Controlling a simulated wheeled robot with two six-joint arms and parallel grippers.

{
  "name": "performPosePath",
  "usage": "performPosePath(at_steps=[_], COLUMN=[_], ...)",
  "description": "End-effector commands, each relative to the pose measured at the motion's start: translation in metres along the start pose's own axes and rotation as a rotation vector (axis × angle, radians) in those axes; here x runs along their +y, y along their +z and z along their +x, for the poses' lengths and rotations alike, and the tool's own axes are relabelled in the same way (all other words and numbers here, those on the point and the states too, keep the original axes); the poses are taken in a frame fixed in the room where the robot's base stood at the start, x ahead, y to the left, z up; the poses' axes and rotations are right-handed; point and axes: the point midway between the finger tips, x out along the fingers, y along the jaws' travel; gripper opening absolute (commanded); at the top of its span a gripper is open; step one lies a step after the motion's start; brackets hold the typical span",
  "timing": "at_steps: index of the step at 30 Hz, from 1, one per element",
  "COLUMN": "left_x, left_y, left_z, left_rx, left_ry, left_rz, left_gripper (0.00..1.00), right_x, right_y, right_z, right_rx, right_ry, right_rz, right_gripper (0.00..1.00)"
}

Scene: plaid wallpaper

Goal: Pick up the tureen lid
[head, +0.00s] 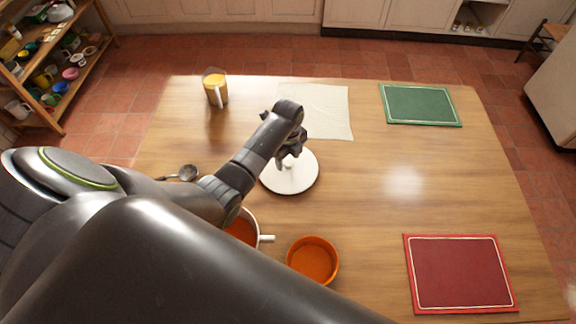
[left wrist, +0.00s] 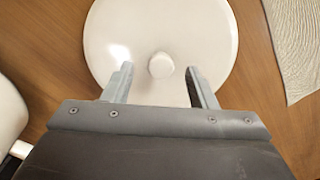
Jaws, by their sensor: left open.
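The tureen lid (head: 292,181) is a white round disc with a small knob in its middle, lying on the wooden table. It also fills the upper middle of the left wrist view (left wrist: 160,25), with its knob (left wrist: 160,65) just beyond and between the fingertips. My left gripper (head: 291,156) is above the lid, open and empty; its two fingers also show in the left wrist view (left wrist: 158,82). The tureen (head: 254,222), white with orange contents, stands left of and below the lid in the head view, partly hidden by my arm. My right gripper is not in view.
An orange bowl (head: 312,261) stands near the tureen. A ladle (head: 184,173) lies left of the lid. A green mat (head: 420,104) and a red mat (head: 460,273) are at right. The table's middle right is clear.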

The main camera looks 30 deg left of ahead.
Motion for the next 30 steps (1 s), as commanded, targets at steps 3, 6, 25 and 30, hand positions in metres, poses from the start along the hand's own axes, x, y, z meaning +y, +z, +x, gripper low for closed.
performPosePath(at_steps=[3,6,25,30], left_x=[-0.0001,-0.0002,-0.0007,-0.0008], left_y=[0.0,0.0001,0.0004,0.0004], left_z=[0.0104,0.0135,0.0129,0.0128], left_rx=[0.0,-0.001,-0.002,-0.002], left_ry=[0.0,-0.001,-0.002,-0.003], left_rz=[0.0,0.0,0.0,0.0], left_gripper=[0.52,0.52,0.0,0.0], right_x=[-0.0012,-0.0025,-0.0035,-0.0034], right_y=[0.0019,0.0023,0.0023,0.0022], right_z=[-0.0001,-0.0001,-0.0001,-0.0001], right_rx=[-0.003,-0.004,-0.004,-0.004], right_ry=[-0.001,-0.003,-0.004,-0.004], right_rz=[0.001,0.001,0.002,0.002], right_gripper=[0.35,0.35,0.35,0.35])
